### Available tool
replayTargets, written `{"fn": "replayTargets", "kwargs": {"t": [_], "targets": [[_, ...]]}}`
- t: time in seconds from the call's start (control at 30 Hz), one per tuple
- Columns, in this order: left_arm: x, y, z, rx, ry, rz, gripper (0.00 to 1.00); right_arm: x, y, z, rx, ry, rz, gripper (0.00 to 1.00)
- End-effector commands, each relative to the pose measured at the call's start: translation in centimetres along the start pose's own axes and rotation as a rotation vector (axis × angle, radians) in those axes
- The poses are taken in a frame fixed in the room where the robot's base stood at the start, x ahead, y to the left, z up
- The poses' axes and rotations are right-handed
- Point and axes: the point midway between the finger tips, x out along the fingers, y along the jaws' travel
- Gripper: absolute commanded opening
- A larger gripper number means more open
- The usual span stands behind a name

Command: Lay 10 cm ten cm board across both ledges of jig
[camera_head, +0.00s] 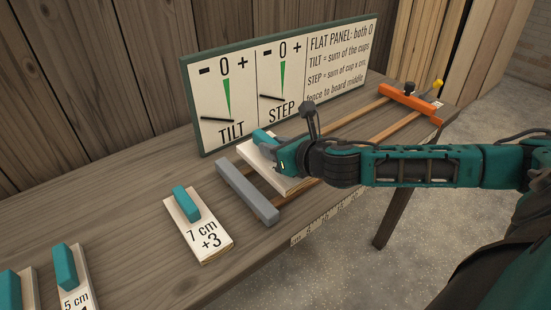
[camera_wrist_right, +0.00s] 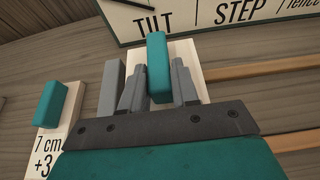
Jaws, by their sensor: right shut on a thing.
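My right gripper (camera_head: 280,148) is shut on the teal handle (camera_head: 262,136) of a pale board (camera_head: 256,157). The right wrist view shows the handle (camera_wrist_right: 157,62) between the two grey fingers (camera_wrist_right: 158,88). The board's label is hidden, so I cannot read its size. The board is at the left end of the jig, just right of its grey bar (camera_head: 246,193). The jig's two wooden strips (camera_head: 398,127) run right to an orange bar (camera_head: 410,103). I cannot tell whether the board touches the strips. My left gripper is not in view.
A board marked 7 cm +3 (camera_head: 211,240) lies left of the grey bar. A 5 cm board (camera_head: 76,298) and another board lie farther left. A panel with TILT and STEP dials (camera_head: 230,105) stands behind the jig. The table's front edge carries a ruler scale.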

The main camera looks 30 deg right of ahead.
Motion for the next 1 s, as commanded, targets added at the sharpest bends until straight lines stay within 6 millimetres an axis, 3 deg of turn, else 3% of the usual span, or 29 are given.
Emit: {"fn": "replayTargets", "kwargs": {"t": [0.1,0.2,0.6,0.63,0.9,1.0], "targets": [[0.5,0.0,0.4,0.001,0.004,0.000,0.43,0.9,0.0,-2.2,0.002,0.003,0.000,0.00],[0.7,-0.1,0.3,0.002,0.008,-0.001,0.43,1.2,0.1,-3.0,0.002,0.002,0.000,0.00],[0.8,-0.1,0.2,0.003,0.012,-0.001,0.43,1.4,0.0,-3.4,0.000,0.001,0.000,0.00],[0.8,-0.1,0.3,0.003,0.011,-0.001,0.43,1.4,0.0,-3.5,0.001,0.003,0.000,0.30],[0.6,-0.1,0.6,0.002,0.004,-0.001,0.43,1.4,0.0,-3.4,0.000,0.003,0.000,0.55],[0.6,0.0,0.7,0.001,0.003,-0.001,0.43,1.4,0.0,-3.4,0.000,0.002,0.000,0.55]]}}
